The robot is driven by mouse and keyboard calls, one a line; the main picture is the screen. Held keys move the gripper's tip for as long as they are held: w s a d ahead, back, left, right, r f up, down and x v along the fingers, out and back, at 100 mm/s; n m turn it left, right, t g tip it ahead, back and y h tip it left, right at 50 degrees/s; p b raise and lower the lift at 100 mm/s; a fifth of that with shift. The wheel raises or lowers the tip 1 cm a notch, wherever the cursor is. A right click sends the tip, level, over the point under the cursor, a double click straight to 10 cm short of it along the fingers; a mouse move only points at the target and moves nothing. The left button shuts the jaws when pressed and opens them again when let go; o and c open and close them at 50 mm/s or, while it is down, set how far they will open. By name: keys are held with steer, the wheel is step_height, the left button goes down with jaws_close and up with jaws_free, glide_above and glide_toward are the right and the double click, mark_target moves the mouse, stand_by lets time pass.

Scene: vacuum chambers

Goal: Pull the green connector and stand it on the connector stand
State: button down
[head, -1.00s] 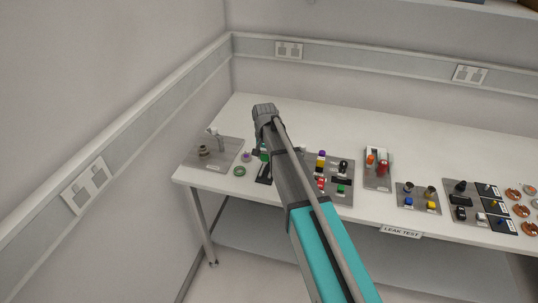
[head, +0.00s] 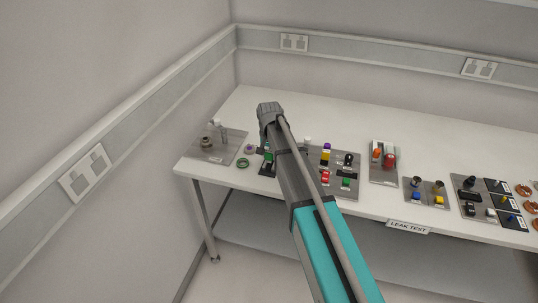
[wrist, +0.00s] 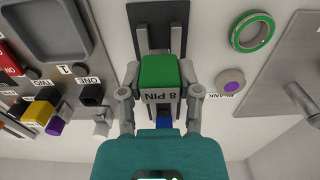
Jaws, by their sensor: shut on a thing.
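The green connector (wrist: 158,71), marked "8 PIN", sits between the two grey fingers of my gripper (wrist: 159,75) in the wrist view. My gripper is shut on it. A small blue part (wrist: 163,123) shows below the connector, near my gripper's body. In the head view my arm hides most of the gripper, and the dark stand (head: 267,170) shows just left of the arm.
A green ring (wrist: 263,22) and a purple-topped round piece (wrist: 231,84) lie beside the stand. A plate with a metal pipe (head: 224,133) is at the left. A panel with black (wrist: 93,93), yellow (wrist: 37,113) and other connectors is on the other side. The table's back is clear.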

mark_target(269, 160)
steer(key=shift+f+b, duration=1.3)
steer(key=shift+f, duration=0.25)
steer(key=shift+c, duration=1.1)
jaws_free()
steer(key=shift+r, duration=0.1)
step_height(269, 160, up, 7)
steer(key=p, duration=0.7)
steer(key=shift+d, duration=0.1)
steer(key=w+d, duration=0.2)
steer(key=d, duration=0.5)
steer(key=w+d, duration=0.3)
steer(key=d, duration=0.4)
steer(key=shift+f, duration=0.3)
steer(key=shift+s, duration=0.15)
